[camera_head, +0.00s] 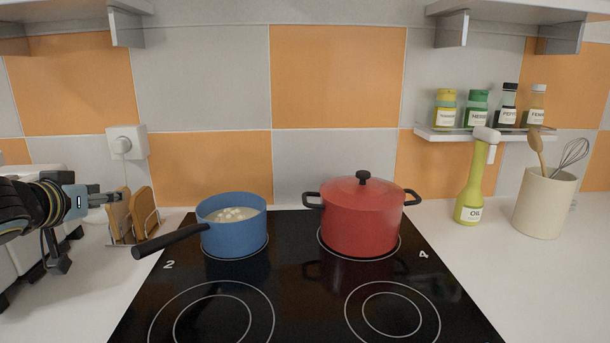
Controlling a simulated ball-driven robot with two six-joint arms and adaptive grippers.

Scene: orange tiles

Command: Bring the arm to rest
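My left gripper (104,199) is at the left side of the view, above the left counter, with its fingers pointing right. It is in front of a rack of wooden boards and apart from the blue saucepan. The fingers are small and seen side-on, so I cannot tell whether they are open or shut. I see nothing hanging from them. My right gripper is not in view.
A blue saucepan (233,240) with pale contents stands on the black hob (300,310), its handle pointing left. A lidded red pot (360,222) stands right of it. The board rack (145,212), oil bottle (470,190) and utensil crock (543,205) stand beside the hob. The front burners are clear.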

